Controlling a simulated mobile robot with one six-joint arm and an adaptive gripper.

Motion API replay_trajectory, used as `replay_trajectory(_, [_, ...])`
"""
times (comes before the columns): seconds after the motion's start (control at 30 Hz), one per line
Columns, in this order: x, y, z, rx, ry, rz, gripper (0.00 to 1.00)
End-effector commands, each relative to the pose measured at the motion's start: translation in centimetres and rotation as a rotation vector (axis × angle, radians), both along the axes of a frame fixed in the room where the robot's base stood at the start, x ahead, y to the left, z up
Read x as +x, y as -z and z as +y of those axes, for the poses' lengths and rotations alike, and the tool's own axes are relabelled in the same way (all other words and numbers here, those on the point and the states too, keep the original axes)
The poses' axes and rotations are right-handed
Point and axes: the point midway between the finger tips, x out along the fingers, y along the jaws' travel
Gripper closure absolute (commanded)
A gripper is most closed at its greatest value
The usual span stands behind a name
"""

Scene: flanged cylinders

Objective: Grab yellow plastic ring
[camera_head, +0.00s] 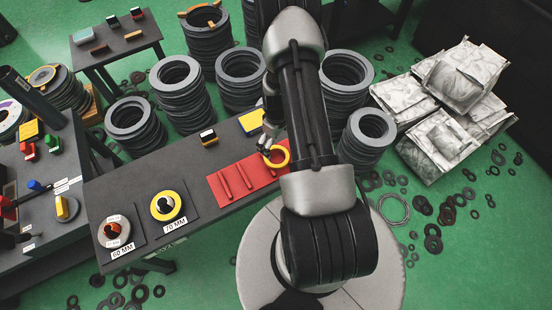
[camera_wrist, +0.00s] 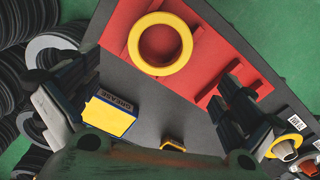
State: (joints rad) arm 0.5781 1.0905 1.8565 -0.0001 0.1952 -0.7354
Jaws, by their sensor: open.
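A yellow plastic ring (camera_head: 285,151) lies flat on the red ribbed tray (camera_head: 222,186) on the dark bench, at the tray's right end in the head view. In the wrist view the ring (camera_wrist: 160,69) is whole and unobstructed at the top centre, on the red tray (camera_wrist: 117,30). My gripper (camera_head: 266,142) is at the ring's upper left in the head view, close to it. In the wrist view my gripper (camera_wrist: 156,80) has its fingers spread wide at left and right, with nothing between them. Its height above the ring is hard to tell.
A yellow box (camera_head: 251,121) and a small yellow-black block (camera_head: 208,136) stand on the bench near the tray. Pegs labelled 70 MM (camera_head: 166,206) and 60 MM (camera_head: 114,231) are at the left. Stacks of grey rings (camera_head: 181,97) stand behind the bench.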

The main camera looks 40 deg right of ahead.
Motion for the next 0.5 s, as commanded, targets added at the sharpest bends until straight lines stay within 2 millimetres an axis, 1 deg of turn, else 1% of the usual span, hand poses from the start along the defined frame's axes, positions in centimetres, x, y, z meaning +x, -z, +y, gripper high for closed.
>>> replay_trajectory(0.03, [-0.1,1.5,0.1,0.001,0.000,0.001,0.00])
replay_trajectory(0.1, [0.0,2.7,0.0,0.001,0.000,0.001,0.00])
replay_trajectory(0.2, [0.0,3.8,0.0,0.001,0.000,0.001,0.00])
replay_trajectory(0.43, [0.0,4.9,0.0,-0.001,0.000,-0.001,0.00])
replay_trajectory(0.5, [-0.1,5.6,0.0,0.000,0.001,0.000,0.00])
